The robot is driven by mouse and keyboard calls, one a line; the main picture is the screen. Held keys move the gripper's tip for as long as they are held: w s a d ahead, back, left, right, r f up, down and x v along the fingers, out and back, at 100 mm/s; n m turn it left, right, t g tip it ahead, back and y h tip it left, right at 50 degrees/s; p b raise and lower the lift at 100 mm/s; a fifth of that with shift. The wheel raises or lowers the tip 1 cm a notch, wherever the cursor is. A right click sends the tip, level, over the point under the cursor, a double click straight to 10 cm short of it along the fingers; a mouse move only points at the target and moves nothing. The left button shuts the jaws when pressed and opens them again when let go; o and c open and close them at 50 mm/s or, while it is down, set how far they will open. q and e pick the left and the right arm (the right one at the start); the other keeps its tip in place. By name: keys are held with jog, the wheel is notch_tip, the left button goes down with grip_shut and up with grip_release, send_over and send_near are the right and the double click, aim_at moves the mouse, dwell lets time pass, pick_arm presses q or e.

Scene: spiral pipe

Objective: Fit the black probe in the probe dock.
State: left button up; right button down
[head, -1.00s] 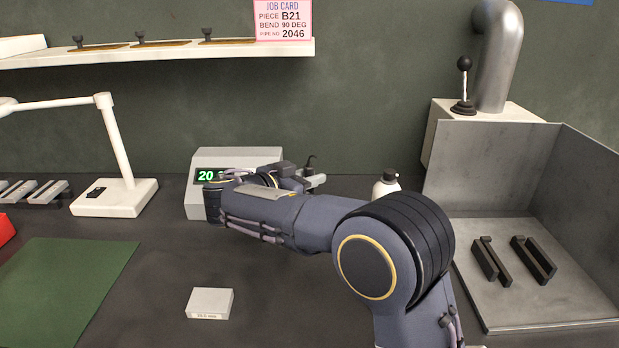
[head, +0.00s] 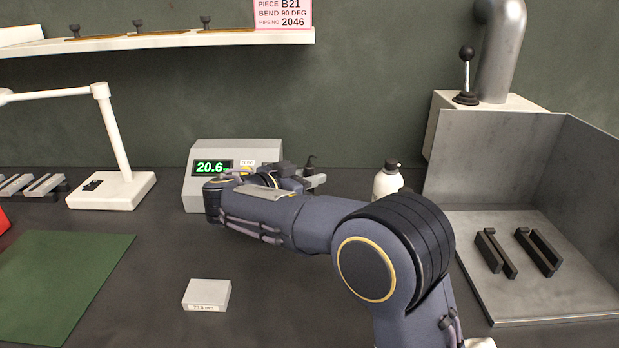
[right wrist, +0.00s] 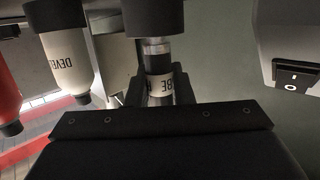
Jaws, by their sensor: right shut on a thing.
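My right gripper (head: 312,179) is in front of the right side of a grey gauge box in the head view, mostly hidden behind its own wrist. In the right wrist view the fingers (right wrist: 158,92) are shut on the black probe (right wrist: 158,70), a dark cylinder with a pale lettered band and a metal collar. A small black tip that may be the probe (head: 311,163) stands above the gripper in the head view. I cannot make out the probe dock. My left gripper is not in view.
The gauge box (head: 212,190) reads about 20.6. A white bottle (head: 386,183) stands right of the gripper, and a metal tray (head: 530,292) lies farther right. A small white block (head: 207,294) and green mat (head: 60,275) are in front. A lamp (head: 112,192) stands left.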

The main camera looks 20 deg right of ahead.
jog(key=shift+f+b, duration=0.35)
jog(key=c, duration=1.2)
grip_release()
